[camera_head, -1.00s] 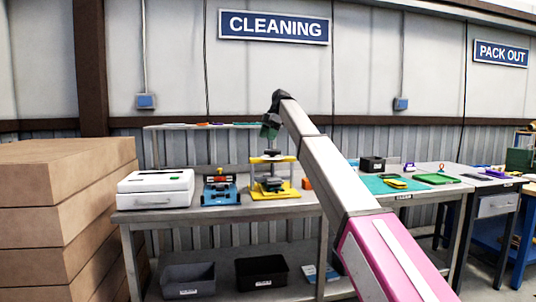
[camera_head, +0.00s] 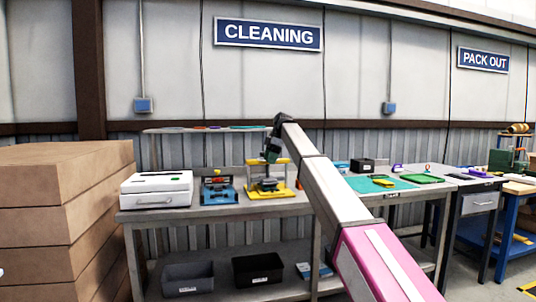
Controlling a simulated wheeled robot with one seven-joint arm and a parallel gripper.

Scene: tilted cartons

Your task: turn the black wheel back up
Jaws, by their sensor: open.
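A yellow press-like device (camera_head: 284,193) with a yellow base and top stands on the grey bench, right of a blue device. A dark part (camera_head: 268,184) sits in its middle; I cannot tell at this size whether it is the black wheel. My gripper (camera_head: 271,156) hangs from the dark wrist at the arm's end, at the top of the yellow device in the picture. It is open and looks empty. It hides part of the device's top, and I cannot tell whether it touches.
The bench (camera_head: 230,211) also holds a white box (camera_head: 156,190) and the blue device (camera_head: 219,191). Green mats and small items lie to the right behind my arm. Stacked cartons (camera_head: 65,220) fill the left.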

